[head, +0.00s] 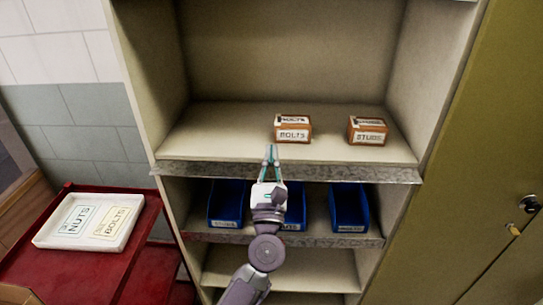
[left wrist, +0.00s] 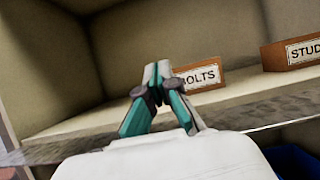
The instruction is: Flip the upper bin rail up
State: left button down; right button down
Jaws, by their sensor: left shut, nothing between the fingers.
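The upper bin rail (head: 350,173) is a grey mottled metal strip along the front edge of the upper shelf. It appears folded down, below the shelf surface, and does not stand in front of the boxes. In the left wrist view the rail (left wrist: 75,137) runs across behind my gripper. My left gripper (head: 271,149) is shut and empty, with its teal fingertips pointing toward the shelf in front of the bolts box. Its shut fingers (left wrist: 157,70) also show in the left wrist view. I cannot tell whether they touch the rail. My right gripper is not in view.
A bolts box (head: 293,130) and a studs box (head: 367,131) sit on the upper shelf. Several blue bins (head: 349,208) stand below behind a lower rail (head: 330,241). A red cart (head: 45,276) with a white tray (head: 128,233) stands left; an olive cabinet (head: 480,180) stands right.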

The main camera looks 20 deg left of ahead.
pick_arm(q)
jog(key=shift+s, duration=0.1)
jog(key=v, duration=1.2)
notch_tip(320, 180, down, 15)
jog(key=w+a+t+y+b, duration=0.1)
jog(key=t+b, duration=0.3)
jog(key=b, duration=1.6)
jog(key=shift+w+a+t, duration=0.3)
jog(key=shift+w, duration=0.6)
jog(key=shift+r, duration=0.1)
